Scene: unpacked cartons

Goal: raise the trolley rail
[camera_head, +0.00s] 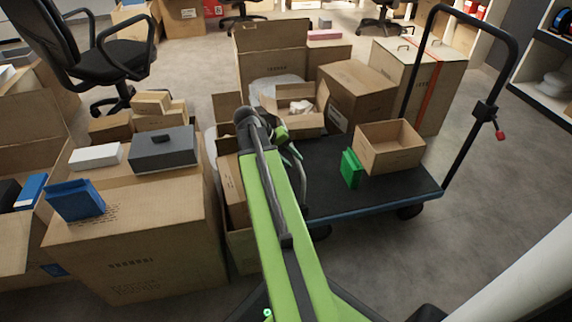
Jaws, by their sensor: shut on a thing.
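The trolley (335,160) is a dark flat platform with a blue edge, standing on the floor right of centre. Its tall black rail (511,75) rises upright at the right end, with a black clamp and red knob (500,135) on its near post. My green arm reaches up the middle of the picture. My gripper (291,155) is at its far end, over the trolley's left part and well apart from the tall rail. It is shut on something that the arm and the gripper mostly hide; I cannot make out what.
An open carton (390,158) and a green box (351,168) stand on the trolley. Cartons crowd behind it, and a large carton (135,245) with boxes on top stands at left. An office chair (115,62) is at back left. Floor is clear at right.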

